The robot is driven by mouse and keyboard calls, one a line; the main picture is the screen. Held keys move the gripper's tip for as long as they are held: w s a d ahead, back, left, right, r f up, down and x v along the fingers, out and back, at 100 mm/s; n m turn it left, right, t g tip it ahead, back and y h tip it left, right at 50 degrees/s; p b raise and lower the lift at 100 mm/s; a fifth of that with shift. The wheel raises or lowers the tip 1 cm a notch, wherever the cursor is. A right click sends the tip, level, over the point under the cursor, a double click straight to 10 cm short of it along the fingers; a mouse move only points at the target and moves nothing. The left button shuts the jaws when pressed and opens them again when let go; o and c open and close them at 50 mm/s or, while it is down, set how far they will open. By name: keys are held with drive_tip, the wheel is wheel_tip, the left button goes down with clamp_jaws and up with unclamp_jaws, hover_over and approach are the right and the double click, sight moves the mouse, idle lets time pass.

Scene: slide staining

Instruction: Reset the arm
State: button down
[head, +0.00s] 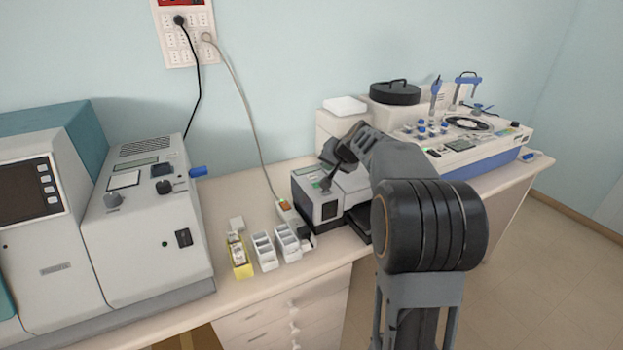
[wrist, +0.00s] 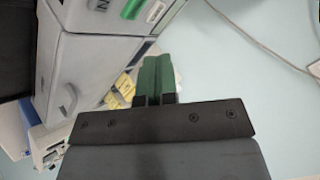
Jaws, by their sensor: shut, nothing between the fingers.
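My arm rises in the front right of the head view and bends over the bench toward a small grey-and-black machine (head: 318,205). My gripper (head: 328,182) is at the arm's far end, above or in front of that machine; its exact distance from it is hard to tell. In the wrist view my gripper (wrist: 155,72) shows two green fingers side by side, shut with nothing held between them. Part of the small machine is hidden behind my arm.
The bench (head: 225,288) holds a large grey machine (head: 145,230) at left, small white racks (head: 265,252), a yellow box (head: 239,262) and a power strip (head: 288,214). A white-and-blue machine (head: 465,150) stands at right. Open floor (head: 545,270) lies to the right.

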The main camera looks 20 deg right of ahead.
drive_tip(key=shift+f, duration=0.1)
drive_tip(key=s+a+f+n+g, duration=0.1)
drive_tip(key=s+a, duration=0.3)
drive_tip(key=s, duration=0.6)
drive_tip(key=s+a+f+n+g+h, duration=0.1)
drive_tip(key=s+a+f+n+g, duration=0.1)
drive_tip(key=s, duration=0.8)
drive_tip(key=s+a+f+n+g+h, duration=0.1)
drive_tip(key=s+a+f+n, duration=0.2)
drive_tip(key=s+a, duration=0.3)
drive_tip(key=shift+s+a+f+n+g, duration=0.15)
drive_tip(key=shift+s+a+n+g, duration=0.2)
drive_tip(key=shift+s, duration=1.55)
